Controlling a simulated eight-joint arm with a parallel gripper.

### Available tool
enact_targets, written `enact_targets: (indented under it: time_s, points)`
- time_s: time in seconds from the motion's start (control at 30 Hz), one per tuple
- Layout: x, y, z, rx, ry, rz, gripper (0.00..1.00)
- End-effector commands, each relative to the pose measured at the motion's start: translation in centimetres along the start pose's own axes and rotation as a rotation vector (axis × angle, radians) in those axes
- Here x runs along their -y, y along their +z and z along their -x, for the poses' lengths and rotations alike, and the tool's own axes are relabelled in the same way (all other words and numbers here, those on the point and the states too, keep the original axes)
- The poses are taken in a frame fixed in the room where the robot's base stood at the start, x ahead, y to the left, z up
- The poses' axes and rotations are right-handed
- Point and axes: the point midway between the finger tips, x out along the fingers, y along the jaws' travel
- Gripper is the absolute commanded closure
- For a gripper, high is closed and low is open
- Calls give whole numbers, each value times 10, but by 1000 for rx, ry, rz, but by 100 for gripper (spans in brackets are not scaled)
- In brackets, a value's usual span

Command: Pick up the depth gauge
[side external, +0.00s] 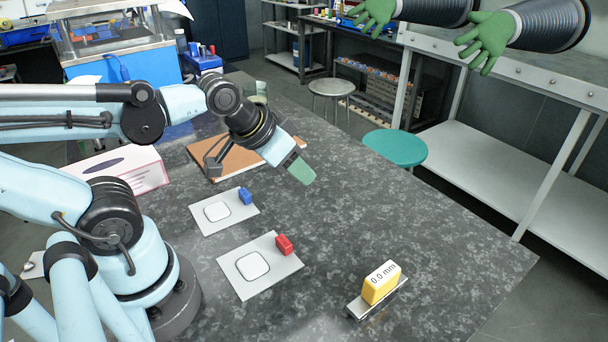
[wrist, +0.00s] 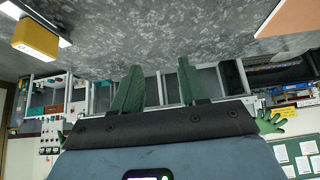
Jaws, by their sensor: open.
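The depth gauge (side external: 381,283) is a small yellow block with a white top reading "0.0 mm". It stands on a grey metal base (side external: 360,309) at the front right of the dark stone table. In the wrist view the yellow gauge (wrist: 36,39) shows at the upper left. My gripper (side external: 302,171) has green fingers and is in the air over the back part of the table, well apart from the gauge. In the wrist view its two green fingers (wrist: 158,85) stand apart with nothing between them.
Two white cards lie at the table's left, one with a blue block (side external: 245,196), one with a red block (side external: 284,244). A brown notebook (side external: 230,160) and a tissue box (side external: 118,171) are behind. The table (side external: 430,235) is clear around the gauge. Green glove hands (side external: 487,40) hang at upper right.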

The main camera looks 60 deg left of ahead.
Motion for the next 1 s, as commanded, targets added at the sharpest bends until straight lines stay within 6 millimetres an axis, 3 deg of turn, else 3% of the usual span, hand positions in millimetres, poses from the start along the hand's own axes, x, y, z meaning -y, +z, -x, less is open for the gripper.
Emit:
enact_targets:
  time_s: [0.27, 0.4, 0.7, 0.87, 1.0]
  points:
    - [0, 0, 0, 0, 0, 0, 56]
    - [0, 0, 0, 0, 0, 0, 38]
    - [-3, -1, 0, 8, 5, 1, 38]
    - [-25, -12, 1, 83, 42, 10, 38]
    - [-61, -25, 0, 206, 77, 25, 38]
